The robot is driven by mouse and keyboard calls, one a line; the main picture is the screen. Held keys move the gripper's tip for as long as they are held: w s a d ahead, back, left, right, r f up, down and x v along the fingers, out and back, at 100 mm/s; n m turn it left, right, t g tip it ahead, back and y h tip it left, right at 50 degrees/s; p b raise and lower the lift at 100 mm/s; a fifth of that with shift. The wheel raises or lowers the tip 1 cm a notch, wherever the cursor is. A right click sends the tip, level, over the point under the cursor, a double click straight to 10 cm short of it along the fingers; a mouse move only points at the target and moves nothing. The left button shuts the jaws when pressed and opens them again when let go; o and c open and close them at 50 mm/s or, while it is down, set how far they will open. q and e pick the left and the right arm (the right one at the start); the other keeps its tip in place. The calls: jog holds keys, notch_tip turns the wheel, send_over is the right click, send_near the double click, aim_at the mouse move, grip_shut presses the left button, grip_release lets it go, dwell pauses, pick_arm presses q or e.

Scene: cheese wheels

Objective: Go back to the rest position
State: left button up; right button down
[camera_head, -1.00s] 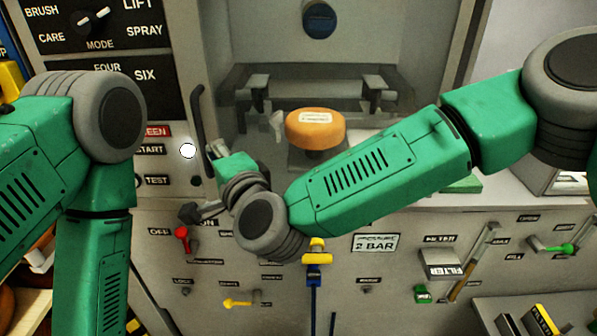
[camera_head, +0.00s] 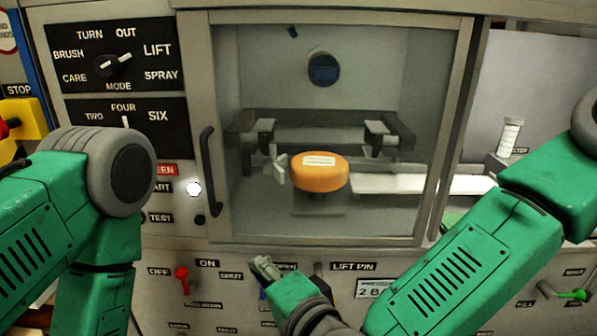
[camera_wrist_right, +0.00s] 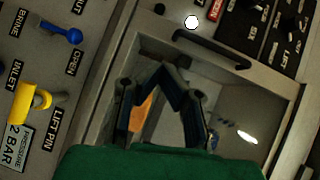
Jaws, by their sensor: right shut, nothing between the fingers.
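My right gripper (camera_head: 262,266) is low in front of the machine, below the chamber door, in the head view. Its fingers also show in the right wrist view (camera_wrist_right: 166,72), drawn together with nothing between them. My right arm reaches in from the right side. My left arm stands bent at the left of the head view, and its gripper is out of view. An orange cheese wheel (camera_head: 319,176) with a pale label sits in the chamber behind the glass door. Part of it shows orange behind the fingers in the wrist view (camera_wrist_right: 141,113).
The chamber door (camera_head: 325,241) looks shut, with a dark handle (camera_head: 208,170) on its left. A red lever (camera_head: 182,278) and other controls line the lower panel. A mode dial panel (camera_head: 115,62) is at upper left. A white-capped vial (camera_head: 510,135) stands at right.

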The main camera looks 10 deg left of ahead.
jog(key=s+d+f+n+g+h+b, duration=0.1)
jog(key=s+d+f+n+g+h, duration=0.3)
jog(key=d+f, duration=0.7)
jog(key=s+d+f+n+g+h+b, duration=0.1)
jog(key=s+d+f+n+g, duration=0.15)
jog(key=s+d+f, duration=0.85)
pick_arm(q)
jog(key=f, duration=0.1)
jog(key=d+f+b, duration=0.1)
jog(key=f, duration=0.1)
jog(key=shift+f+b, duration=0.25)
jog(key=shift+b, duration=0.05)
pick_arm(e)
jog(key=s+d+f+n+g+h, duration=0.1)
jog(key=s+d+f, duration=0.3)
jog(key=d, duration=0.5)
jog(key=s+d+f+n+g+h, duration=0.1)
jog(key=s+d+f+g+h, duration=0.2)
jog(key=d+f, duration=0.5)
jog(key=shift+s+d+f+g+h, duration=0.15)
jog(key=shift+s+d+g+h, duration=0.35)
jog(key=shift+h, duration=0.3)
pick_arm(q)
jog(key=shift+a+f, duration=0.1)
jog(key=shift+a, duration=0.1)
pick_arm(e)
jog(key=shift+w+a, duration=0.3)
jog(key=shift+a, duration=0.1)
